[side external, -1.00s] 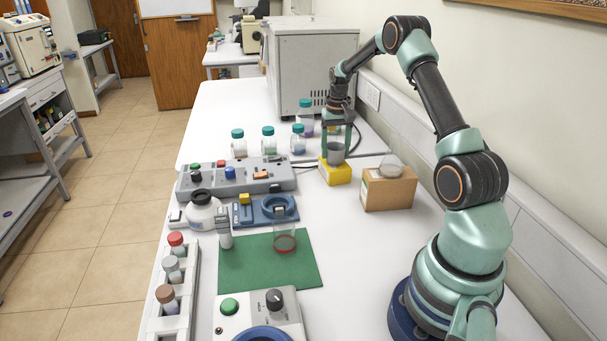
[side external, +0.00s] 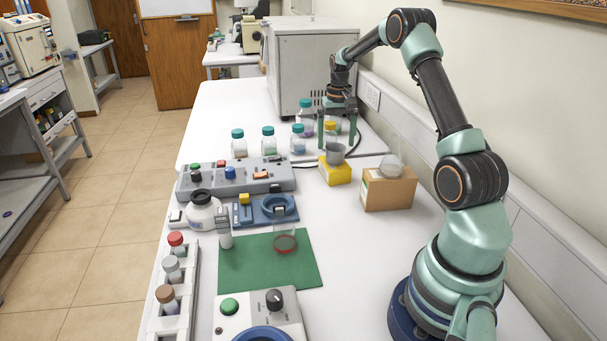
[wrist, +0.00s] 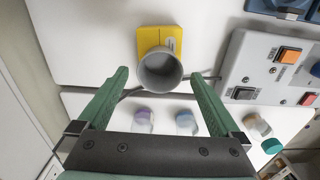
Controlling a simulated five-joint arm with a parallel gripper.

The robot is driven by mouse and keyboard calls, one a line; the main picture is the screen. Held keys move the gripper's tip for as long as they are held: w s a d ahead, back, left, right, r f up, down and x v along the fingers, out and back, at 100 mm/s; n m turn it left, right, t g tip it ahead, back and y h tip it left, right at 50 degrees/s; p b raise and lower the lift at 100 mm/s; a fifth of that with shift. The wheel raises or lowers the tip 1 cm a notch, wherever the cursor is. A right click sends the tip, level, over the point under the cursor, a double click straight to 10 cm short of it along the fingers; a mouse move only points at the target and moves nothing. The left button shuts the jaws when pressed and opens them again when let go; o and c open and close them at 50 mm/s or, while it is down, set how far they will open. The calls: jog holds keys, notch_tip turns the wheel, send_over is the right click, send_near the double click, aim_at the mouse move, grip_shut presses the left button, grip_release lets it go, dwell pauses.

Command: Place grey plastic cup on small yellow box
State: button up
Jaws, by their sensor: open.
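The grey plastic cup (side external: 335,155) stands upright on the small yellow box (side external: 340,175) in the side view. In the wrist view the cup (wrist: 160,72), seen into its empty mouth, sits toward the edge of the yellow box (wrist: 161,40) nearer my gripper and hides part of that edge. My gripper (side external: 337,143) is open and empty, its fingers pointing down just behind and above the cup. In the wrist view the open fingers (wrist: 158,76) lie apart on either side of the cup, with clear gaps.
A cardboard box (side external: 388,191) with a clear flask (side external: 391,165) on it stands right of the yellow box. Several teal-lidded jars (side external: 298,139) stand behind and left. A grey control panel (side external: 237,177) lies left. Green mat (side external: 267,270) is nearer the camera.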

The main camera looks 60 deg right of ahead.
notch_tip(320, 180, up, 8)
jog(key=a+r+n+t+h, duration=0.1)
jog(key=a+r+n, duration=0.1)
jog(key=a+r, duration=0.5)
jog(key=a+r+n+t, duration=0.1)
jog(key=a+r+n, duration=0.1)
jog(key=a, duration=0.8)
jog(key=s+a+f+n+t, duration=0.1)
jog(key=s+a+n, duration=0.1)
jog(key=s+a, duration=0.3)
jog(key=s+a+f+n+t+y, duration=0.1)
jog(key=s+a+n+t, duration=0.1)
jog(key=s+a, duration=0.4)
jog(key=a+n, duration=0.1)
jog(key=a, duration=0.3)
jog(key=shift+s+a+t, duration=0.2)
jog(key=shift+a+t, duration=0.1)
jog(key=shift+a, duration=0.1)
